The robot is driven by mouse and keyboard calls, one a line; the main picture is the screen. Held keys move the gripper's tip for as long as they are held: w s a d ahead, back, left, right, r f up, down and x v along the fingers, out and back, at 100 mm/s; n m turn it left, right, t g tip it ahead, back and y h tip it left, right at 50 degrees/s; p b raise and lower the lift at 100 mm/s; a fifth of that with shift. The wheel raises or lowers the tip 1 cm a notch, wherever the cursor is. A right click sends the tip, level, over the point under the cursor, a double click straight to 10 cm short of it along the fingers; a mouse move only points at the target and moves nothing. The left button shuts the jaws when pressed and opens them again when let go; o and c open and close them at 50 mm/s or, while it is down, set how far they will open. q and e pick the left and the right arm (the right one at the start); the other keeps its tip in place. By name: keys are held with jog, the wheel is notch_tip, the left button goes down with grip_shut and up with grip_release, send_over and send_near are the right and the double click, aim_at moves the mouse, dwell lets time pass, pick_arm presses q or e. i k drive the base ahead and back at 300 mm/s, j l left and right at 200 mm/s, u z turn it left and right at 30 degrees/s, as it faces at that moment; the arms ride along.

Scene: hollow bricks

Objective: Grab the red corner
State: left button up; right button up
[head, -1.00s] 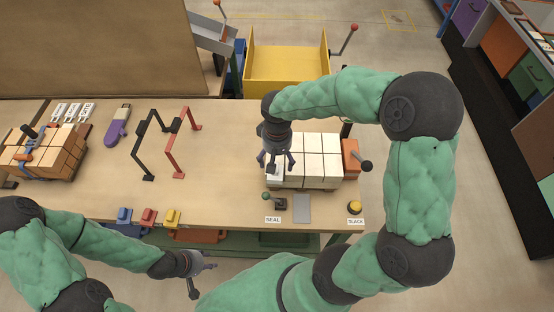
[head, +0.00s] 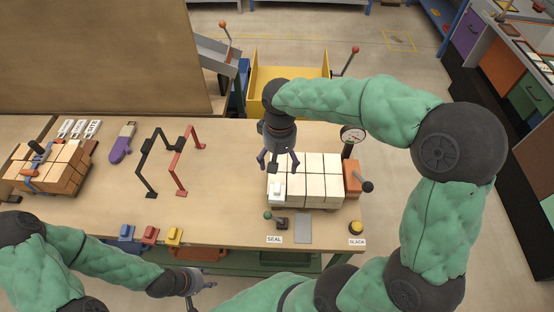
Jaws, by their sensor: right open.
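A small red corner piece (head: 150,235) sits at the table's front edge, between a similar blue piece (head: 126,232) and a yellow piece (head: 174,236). My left gripper (head: 203,297) is below the table's front edge in the picture, right of and apart from the red piece. Its fingers look spread and empty. My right gripper (head: 278,166) points down with spread fingers over the back left of a stack of pale bricks (head: 316,182), far to the right of the red piece. A small white piece (head: 278,188) lies on the stack's left front, just below its fingers.
A black and a red bent frame (head: 181,168) stand mid-table. Strapped brown bricks (head: 50,168) are at the left, near a purple tool (head: 121,147). A green-knobbed lever (head: 276,220) and grey plate (head: 303,228) are in front of the pale bricks. The table between frames and bricks is clear.

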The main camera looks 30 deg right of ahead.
aim_at(150, 237)
jog(key=j+u, duration=0.15)
jog(key=j, duration=0.25)
jog(key=i+j+u, duration=0.15)
jog(key=j, duration=0.25)
jog(key=i+j+u, duration=0.15)
jog(key=j, duration=0.2)
jog(key=i+j+u, duration=0.15)
jog(key=j, duration=0.25)
jog(key=k, duration=0.05)
